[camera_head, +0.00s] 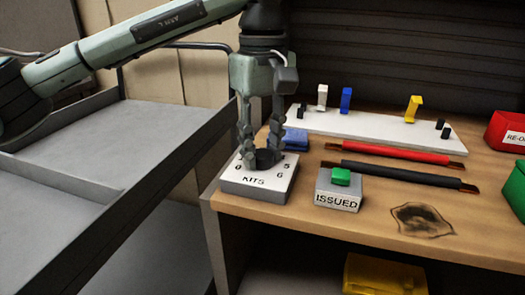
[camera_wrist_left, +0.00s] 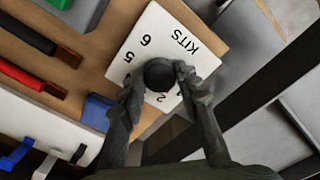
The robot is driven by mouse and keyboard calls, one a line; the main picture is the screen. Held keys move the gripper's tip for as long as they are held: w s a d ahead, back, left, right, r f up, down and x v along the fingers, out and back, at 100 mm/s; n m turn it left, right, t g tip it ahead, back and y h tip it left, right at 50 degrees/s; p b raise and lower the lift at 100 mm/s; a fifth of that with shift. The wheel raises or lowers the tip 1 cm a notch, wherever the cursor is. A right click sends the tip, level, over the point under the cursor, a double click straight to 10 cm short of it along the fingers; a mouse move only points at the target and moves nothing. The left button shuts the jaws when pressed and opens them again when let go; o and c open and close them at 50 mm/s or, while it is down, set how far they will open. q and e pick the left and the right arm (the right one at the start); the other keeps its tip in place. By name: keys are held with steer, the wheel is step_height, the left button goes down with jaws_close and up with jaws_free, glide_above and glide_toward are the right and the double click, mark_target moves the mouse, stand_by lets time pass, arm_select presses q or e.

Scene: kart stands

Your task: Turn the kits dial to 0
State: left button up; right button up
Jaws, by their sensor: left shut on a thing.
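The kits dial is a black round knob (camera_head: 265,158) on a white-topped grey box (camera_head: 255,188) marked KITS, at the bench's front left corner. The digits 0, 5 and 6 show in the head view, and 2, 5 and 6 in the left wrist view. My left gripper (camera_head: 260,155) points down from above and is shut on the knob (camera_wrist_left: 160,74). Its fingers hide some digits, and I cannot tell which digit the knob points to. My right gripper is not in view.
A grey box with a green button (camera_head: 341,176), marked ISSUED, stands right of the dial. A blue block (camera_head: 295,140) is close behind it. Red (camera_head: 400,153) and black (camera_head: 400,175) bars lie behind. A grey cart (camera_head: 110,150) stands left.

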arm_select(q)
steer(key=n+b, duration=0.1)
steer(key=n, duration=0.2)
steer(key=shift+n, duration=0.4)
steer(key=n, duration=0.2)
steer(key=shift+n+b, duration=0.4)
steer(key=n+b, duration=0.1)
steer(key=n, duration=0.3)
steer(key=shift+n, duration=0.9)
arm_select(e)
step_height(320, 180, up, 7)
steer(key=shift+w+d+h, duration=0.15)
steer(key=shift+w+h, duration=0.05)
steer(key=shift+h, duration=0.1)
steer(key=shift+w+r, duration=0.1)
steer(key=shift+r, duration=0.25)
arm_select(q)
steer(key=o, duration=1.2)
steer(key=shift+c, duration=0.2)
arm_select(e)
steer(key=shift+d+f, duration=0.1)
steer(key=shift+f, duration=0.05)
